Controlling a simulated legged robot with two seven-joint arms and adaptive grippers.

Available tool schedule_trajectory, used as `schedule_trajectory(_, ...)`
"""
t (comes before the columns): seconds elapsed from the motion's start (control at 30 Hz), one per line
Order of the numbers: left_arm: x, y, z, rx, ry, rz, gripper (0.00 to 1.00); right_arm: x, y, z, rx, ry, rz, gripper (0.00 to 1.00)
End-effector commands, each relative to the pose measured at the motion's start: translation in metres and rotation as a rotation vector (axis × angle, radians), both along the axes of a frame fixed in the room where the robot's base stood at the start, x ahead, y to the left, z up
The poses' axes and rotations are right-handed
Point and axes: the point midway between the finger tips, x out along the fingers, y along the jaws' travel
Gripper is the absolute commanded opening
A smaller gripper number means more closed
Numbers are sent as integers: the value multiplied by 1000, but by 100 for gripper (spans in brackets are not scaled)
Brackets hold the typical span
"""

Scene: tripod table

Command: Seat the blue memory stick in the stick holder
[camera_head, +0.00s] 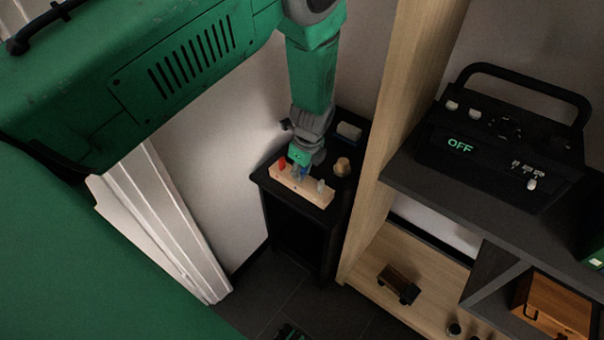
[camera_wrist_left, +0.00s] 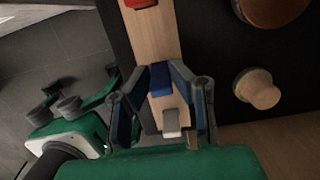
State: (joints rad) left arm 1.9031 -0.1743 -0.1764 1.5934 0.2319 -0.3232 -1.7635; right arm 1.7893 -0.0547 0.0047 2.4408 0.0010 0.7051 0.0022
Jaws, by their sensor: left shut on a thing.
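The stick holder (camera_head: 312,193) is a pale wooden bar on a small dark table (camera_head: 261,178). A red stick (camera_head: 281,163) stands near its left end and a pale grey stick (camera_head: 320,186) near its right end. My left gripper (camera_head: 299,167) points down at the holder's middle, shut on the blue memory stick (camera_head: 297,174). In the left wrist view the blue stick (camera_wrist_left: 160,76) shows between the fingers, over the holder (camera_wrist_left: 150,40). The fingers partly hide it, and I cannot tell whether its lower end is inside the holder.
A round wooden knob-like piece (camera_head: 342,167) and a pale block (camera_head: 349,131) stand behind the holder. A wooden shelf post (camera_head: 385,130) rises close on the right; the shelf bears a black device (camera_head: 500,150) reading "OFF". A wall lies behind the table.

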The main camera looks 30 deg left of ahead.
Motion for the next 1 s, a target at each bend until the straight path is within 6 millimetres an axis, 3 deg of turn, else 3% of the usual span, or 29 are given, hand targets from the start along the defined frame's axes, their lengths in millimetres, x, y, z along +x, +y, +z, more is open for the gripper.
schedule_trajectory(0.3,1,0,62,-1,-3,2,1,0,0,19,0,0,0,40)
schedule_trajectory(0.5,1,0,89,-3,-1,0,1,0,0,26,0,0,0,40)
schedule_trajectory(0.67,0,1,89,-21,0,2,1,0,0,25,0,0,0,40)
schedule_trajectory(1.0,0,5,56,-112,-3,-1,1,0,0,14,0,0,0,40)
